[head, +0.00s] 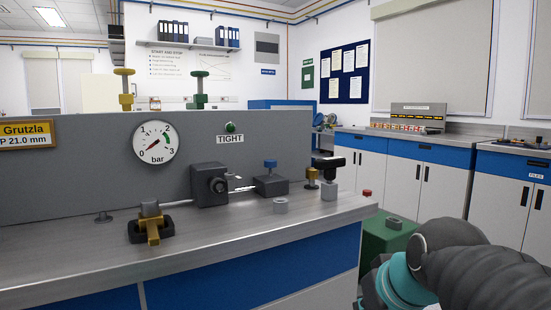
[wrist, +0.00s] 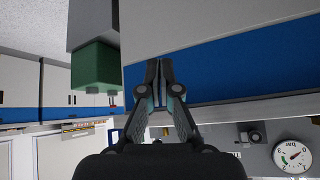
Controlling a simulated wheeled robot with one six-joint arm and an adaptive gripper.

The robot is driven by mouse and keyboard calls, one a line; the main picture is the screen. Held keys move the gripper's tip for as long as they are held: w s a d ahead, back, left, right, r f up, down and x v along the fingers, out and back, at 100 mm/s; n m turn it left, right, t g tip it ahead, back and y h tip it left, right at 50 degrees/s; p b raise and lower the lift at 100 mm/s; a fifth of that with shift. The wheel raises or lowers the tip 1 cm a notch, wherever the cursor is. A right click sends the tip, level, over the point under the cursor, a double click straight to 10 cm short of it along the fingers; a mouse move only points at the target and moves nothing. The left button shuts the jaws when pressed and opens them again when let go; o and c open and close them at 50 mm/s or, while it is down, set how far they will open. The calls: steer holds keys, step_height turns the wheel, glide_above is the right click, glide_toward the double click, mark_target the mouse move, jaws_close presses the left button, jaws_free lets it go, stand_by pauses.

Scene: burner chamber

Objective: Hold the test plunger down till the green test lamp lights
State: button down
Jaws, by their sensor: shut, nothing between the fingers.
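A black-capped plunger (head: 328,162) stands upright on a grey base at the right end of the bench; I take it for the test plunger. A dark green lamp (head: 231,127) sits on the grey panel above a "TIGHT" label and does not look brightly lit. My gripper (wrist: 159,65) is shut and empty in the wrist view, in front of the blue and grey cabinet front. Its fingers touch nothing that I can see and do not show in the head view.
A green box (head: 385,235) stands beyond the bench's right end. The bench's front strip is clear.

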steer(key=w+a+r+n+t+y+b, duration=0.1)
steer(key=w+a+r, duration=0.5)
steer(key=w+r, duration=0.6)
steer(key=w+a+r+n+t+y+b, duration=0.1)
steer(key=w+a+r+n+t+y, duration=0.3)
steer(key=w+r, duration=0.8)
steer(key=w+a+y, duration=0.1)
steer(key=w+a, duration=0.1)
steer(key=w, duration=0.3)
steer(key=shift+r, duration=0.4)
steer(key=shift+a, duration=0.1)
steer(key=p, duration=0.3)
glide_above(271, 170)
steer(key=s+d, duration=0.1)
step_height(271, 170, down, 2)
step_height(271, 170, down, 4)
steer(key=shift+s+d+r+b, duration=0.15)
steer(key=shift+r+b, duration=0.1)
steer(key=shift+b, duration=0.45)
steer(key=shift+f, duration=0.5)
